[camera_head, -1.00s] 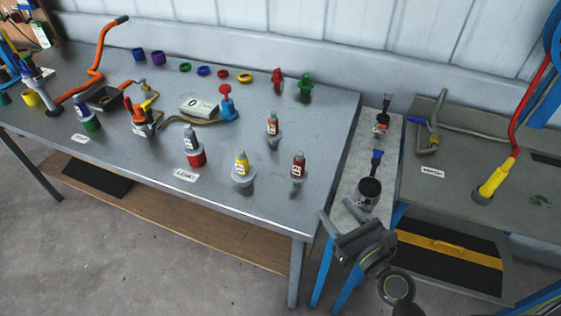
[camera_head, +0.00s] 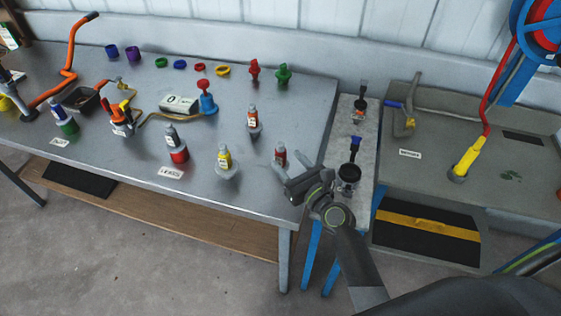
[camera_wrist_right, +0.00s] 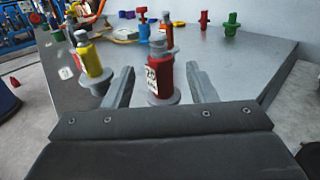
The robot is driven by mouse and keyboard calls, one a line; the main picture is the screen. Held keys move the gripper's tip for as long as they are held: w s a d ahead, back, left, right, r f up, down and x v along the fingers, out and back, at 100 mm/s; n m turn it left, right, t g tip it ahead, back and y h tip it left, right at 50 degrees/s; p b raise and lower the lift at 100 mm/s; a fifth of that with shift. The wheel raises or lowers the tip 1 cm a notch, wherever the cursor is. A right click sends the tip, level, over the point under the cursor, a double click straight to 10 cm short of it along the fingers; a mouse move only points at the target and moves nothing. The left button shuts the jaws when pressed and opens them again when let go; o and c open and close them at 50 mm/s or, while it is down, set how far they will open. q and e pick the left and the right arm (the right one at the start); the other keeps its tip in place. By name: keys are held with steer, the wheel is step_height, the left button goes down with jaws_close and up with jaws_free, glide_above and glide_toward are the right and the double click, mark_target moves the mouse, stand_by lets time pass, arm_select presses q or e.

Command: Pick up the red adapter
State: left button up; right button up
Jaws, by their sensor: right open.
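A red adapter (camera_head: 281,152) with a grey top and a white label stands upright near the table's front right corner, its lower part partly hidden by my right gripper (camera_head: 287,184). In the right wrist view the red adapter (camera_wrist_right: 160,76) stands on a grey round base between the two open fingers of my right gripper (camera_wrist_right: 161,88). Gaps show on both sides, and the gripper is empty. My left gripper is not in view.
A yellow adapter (camera_head: 224,157) stands close to the left. Another red labelled piece (camera_head: 253,120) stands behind. Red (camera_head: 254,72) and green (camera_head: 283,75) fittings stand at the back. A narrow side table (camera_head: 349,128) holds black-and-blue parts to the right.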

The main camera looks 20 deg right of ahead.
mark_target(284, 155)
steer(key=x, duration=0.5)
steer(key=shift+r, duration=0.1)
jaws_close()
